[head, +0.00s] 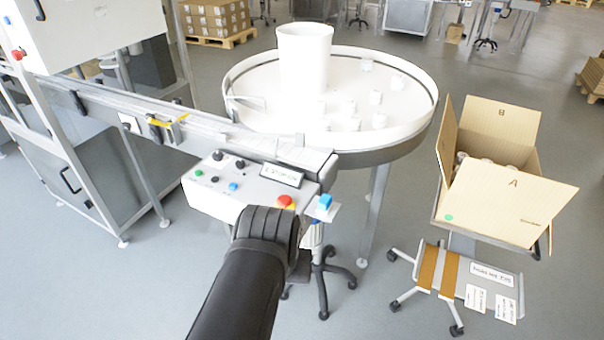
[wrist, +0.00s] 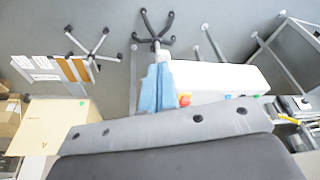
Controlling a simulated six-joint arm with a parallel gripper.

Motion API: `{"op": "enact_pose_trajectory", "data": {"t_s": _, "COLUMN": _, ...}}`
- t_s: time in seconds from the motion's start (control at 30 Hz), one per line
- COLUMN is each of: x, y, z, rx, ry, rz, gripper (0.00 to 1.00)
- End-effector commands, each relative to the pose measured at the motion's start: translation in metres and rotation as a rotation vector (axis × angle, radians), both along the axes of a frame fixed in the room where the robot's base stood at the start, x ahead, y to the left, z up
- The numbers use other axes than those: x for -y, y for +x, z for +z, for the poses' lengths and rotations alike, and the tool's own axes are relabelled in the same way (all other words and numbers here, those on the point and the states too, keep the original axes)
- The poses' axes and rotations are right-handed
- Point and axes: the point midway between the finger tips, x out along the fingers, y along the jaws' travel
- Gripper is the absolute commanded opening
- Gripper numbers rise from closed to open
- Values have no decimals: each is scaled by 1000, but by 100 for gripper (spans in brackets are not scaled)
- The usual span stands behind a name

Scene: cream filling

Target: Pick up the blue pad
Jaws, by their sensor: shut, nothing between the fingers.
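The pad is not held.
The control box (head: 215,192) with knobs and buttons adjoins the conveyor (head: 185,120). A round white turntable (head: 260,100) with small white jars stands behind. An open cardboard box (head: 510,200) stands on a wheeled stand at right.

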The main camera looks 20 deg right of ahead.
Motion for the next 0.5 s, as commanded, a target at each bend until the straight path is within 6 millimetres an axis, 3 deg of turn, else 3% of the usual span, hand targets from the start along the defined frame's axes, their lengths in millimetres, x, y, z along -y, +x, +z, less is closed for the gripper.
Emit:
{"op": "enact_pose_trajectory", "data": {"t_s": 0.2, "x": 0, "y": 0, "z": 0, "rx": 0, "ry": 0, "rz": 0, "gripper": 0}}
{"op": "enact_pose_trajectory", "data": {"t_s": 0.5, "x": 0, "y": 0, "z": 0, "rx": 0, "ry": 0, "rz": 0, "gripper": 56}}
